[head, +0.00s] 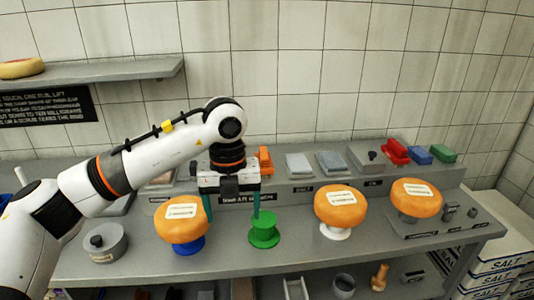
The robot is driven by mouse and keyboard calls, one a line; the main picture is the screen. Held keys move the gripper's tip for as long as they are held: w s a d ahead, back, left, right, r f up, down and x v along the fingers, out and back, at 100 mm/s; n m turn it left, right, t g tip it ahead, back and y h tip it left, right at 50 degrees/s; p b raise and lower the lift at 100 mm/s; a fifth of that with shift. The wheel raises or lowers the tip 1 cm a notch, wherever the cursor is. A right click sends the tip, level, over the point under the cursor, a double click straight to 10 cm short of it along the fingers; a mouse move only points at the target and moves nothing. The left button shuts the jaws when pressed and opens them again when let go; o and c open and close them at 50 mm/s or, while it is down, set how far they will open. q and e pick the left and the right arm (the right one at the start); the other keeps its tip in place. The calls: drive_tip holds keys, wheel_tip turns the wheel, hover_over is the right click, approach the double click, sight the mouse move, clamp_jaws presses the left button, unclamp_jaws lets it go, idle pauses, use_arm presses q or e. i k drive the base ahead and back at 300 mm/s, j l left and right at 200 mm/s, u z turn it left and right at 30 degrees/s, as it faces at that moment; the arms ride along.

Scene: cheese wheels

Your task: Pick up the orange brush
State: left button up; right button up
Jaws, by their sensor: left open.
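An orange block-like object (265,160), which looks like the orange brush, is on the raised back ledge of the counter. It is just right of my left gripper's body, which may hide part of it. My left gripper (232,214) points down with its two teal fingers spread wide and nothing between them. The fingertips are in front of the ledge, between an orange cheese wheel (181,214) on a blue stand and an empty green stand (264,230). My right gripper is not in view.
Two more cheese wheels (340,205) (415,194) sit on stands to the right. Red (395,152), blue (418,155) and green (443,154) items lie on the ledge. A grey lidded pot (105,242) stands left. A wall shelf (115,76) hangs upper left.

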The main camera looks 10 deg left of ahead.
sight(266, 166)
drive_tip(key=i, duration=1.35)
